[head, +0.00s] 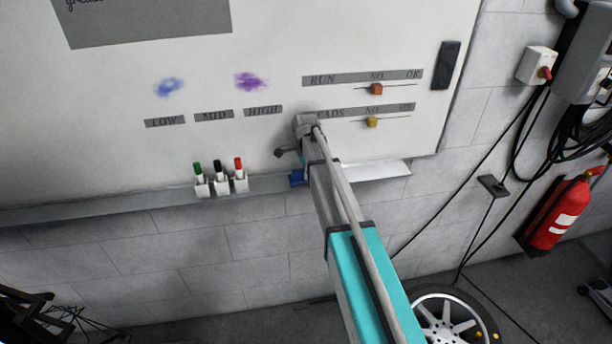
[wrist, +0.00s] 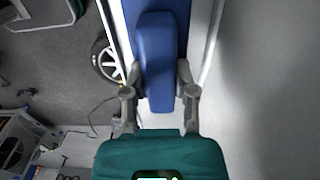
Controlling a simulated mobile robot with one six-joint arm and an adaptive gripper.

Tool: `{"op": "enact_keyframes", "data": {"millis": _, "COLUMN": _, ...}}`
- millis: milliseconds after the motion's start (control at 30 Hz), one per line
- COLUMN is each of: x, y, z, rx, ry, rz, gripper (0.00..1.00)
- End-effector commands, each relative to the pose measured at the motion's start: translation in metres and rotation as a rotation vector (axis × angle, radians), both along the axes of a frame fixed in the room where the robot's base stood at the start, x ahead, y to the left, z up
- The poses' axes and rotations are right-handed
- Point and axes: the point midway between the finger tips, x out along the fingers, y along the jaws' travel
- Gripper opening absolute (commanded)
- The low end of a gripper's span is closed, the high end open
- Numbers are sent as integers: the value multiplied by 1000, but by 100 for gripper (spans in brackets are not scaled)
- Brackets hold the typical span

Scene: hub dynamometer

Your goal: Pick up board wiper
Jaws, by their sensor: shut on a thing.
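The board wiper (wrist: 158,55) is a long blue block in the wrist view, with a wider blue part showing behind it at the top. My gripper (wrist: 160,78) is shut on it, one finger against each long side. In the head view a small blue part of the wiper (head: 297,178) shows at the whiteboard's tray (head: 380,170), just left of my arm. My arm hides the rest of it and most of the gripper. I cannot tell whether the wiper touches the tray.
The whiteboard (head: 110,85) has a blue and a purple smudge and sliders at right. Several-slot white pen holders (head: 201,188) with green, black and red markers stand left of my gripper. A fire extinguisher (head: 557,212) and cables hang at right. A wheel (head: 447,318) is below.

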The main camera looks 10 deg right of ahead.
Motion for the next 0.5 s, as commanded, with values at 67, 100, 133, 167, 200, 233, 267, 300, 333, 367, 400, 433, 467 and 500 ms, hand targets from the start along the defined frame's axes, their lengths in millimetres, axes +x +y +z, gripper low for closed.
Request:
{"op": "enact_keyframes", "data": {"millis": 67, "x": 0, "y": 0, "z": 0, "rx": 0, "ry": 0, "rz": 0, "gripper": 0}}
{"op": "enact_keyframes", "data": {"millis": 100, "x": 0, "y": 0, "z": 1, "rx": 0, "ry": 0, "rz": 0, "gripper": 0}}
{"op": "enact_keyframes", "data": {"millis": 133, "x": 0, "y": 0, "z": 1, "rx": 0, "ry": 0, "rz": 0, "gripper": 0}}
{"op": "enact_keyframes", "data": {"millis": 167, "x": 0, "y": 0, "z": 2, "rx": 0, "ry": 0, "rz": 0, "gripper": 0}}
{"op": "enact_keyframes", "data": {"millis": 200, "x": 0, "y": 0, "z": 3, "rx": 0, "ry": 0, "rz": 0, "gripper": 0}}
{"op": "enact_keyframes", "data": {"millis": 233, "x": 0, "y": 0, "z": 4, "rx": 0, "ry": 0, "rz": 0, "gripper": 0}}
{"op": "enact_keyframes", "data": {"millis": 267, "x": 0, "y": 0, "z": 5, "rx": 0, "ry": 0, "rz": 0, "gripper": 0}}
{"op": "enact_keyframes", "data": {"millis": 300, "x": 0, "y": 0, "z": 7, "rx": 0, "ry": 0, "rz": 0, "gripper": 0}}
{"op": "enact_keyframes", "data": {"millis": 333, "x": 0, "y": 0, "z": 8, "rx": 0, "ry": 0, "rz": 0, "gripper": 0}}
{"op": "enact_keyframes", "data": {"millis": 367, "x": 0, "y": 0, "z": 10, "rx": 0, "ry": 0, "rz": 0, "gripper": 0}}
{"op": "enact_keyframes", "data": {"millis": 400, "x": 0, "y": 0, "z": 12, "rx": 0, "ry": 0, "rz": 0, "gripper": 0}}
{"op": "enact_keyframes", "data": {"millis": 433, "x": 0, "y": 0, "z": 14, "rx": 0, "ry": 0, "rz": 0, "gripper": 0}}
{"op": "enact_keyframes", "data": {"millis": 467, "x": 0, "y": 0, "z": 16, "rx": 0, "ry": 0, "rz": 0, "gripper": 0}}
{"op": "enact_keyframes", "data": {"millis": 500, "x": 0, "y": 0, "z": 20, "rx": 0, "ry": 0, "rz": 0, "gripper": 0}}
